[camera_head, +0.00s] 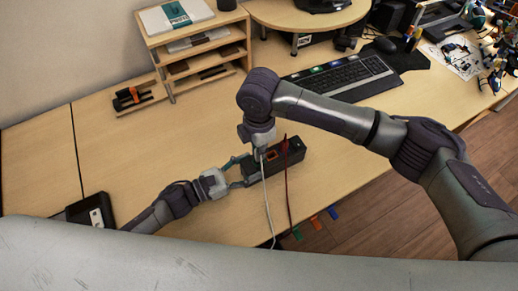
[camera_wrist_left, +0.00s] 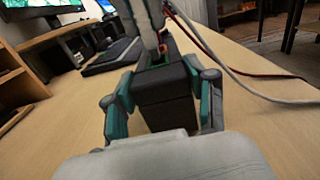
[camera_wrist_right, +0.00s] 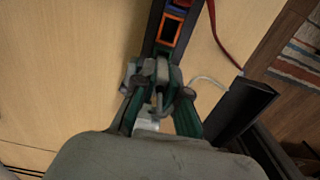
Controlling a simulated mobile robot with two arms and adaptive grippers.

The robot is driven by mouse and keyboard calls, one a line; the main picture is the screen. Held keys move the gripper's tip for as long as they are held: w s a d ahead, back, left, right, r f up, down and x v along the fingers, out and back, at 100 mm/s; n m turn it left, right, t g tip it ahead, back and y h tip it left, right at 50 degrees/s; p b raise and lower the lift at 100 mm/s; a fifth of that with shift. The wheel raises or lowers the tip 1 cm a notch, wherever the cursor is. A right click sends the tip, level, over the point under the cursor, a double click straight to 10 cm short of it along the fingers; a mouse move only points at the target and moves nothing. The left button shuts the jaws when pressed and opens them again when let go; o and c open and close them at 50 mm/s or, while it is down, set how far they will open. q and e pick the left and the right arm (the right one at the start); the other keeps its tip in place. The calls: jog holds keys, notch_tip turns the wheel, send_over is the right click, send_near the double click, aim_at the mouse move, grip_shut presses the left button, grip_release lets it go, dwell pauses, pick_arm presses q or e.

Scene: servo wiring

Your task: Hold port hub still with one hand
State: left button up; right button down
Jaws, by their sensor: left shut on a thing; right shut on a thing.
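The port hub (camera_head: 292,152) is a long black box lying on the desk. In the right wrist view the hub (camera_wrist_right: 182,12) shows an orange-rimmed port. My left gripper (camera_head: 240,170) is shut on the hub's near end; in the left wrist view its teal pads press both sides of the hub (camera_wrist_left: 165,108). My right gripper (camera_head: 261,148) points down at the hub's top. It is shut on the end of a white cable (camera_head: 267,200), with the plug mostly hidden by the fingers (camera_wrist_right: 160,88). Whether the plug sits in a port cannot be told.
A red cable (camera_head: 287,190) runs from the hub over the desk's front edge, beside green (camera_head: 297,233), orange (camera_head: 316,224) and blue (camera_head: 332,213) tabs. A keyboard (camera_head: 340,76) lies behind. A wooden shelf (camera_head: 160,55) stands back left. Desk left of the hub is mostly clear.

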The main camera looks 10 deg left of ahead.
jog(key=shift+r, duration=0.5)
jog(key=shift+r, duration=1.95)
pick_arm(q)
jog(key=o, duration=1.4)
jog(key=shift+c, duration=0.2)
jog(key=shift+a, duration=0.1)
jog(key=v, duration=1.2)
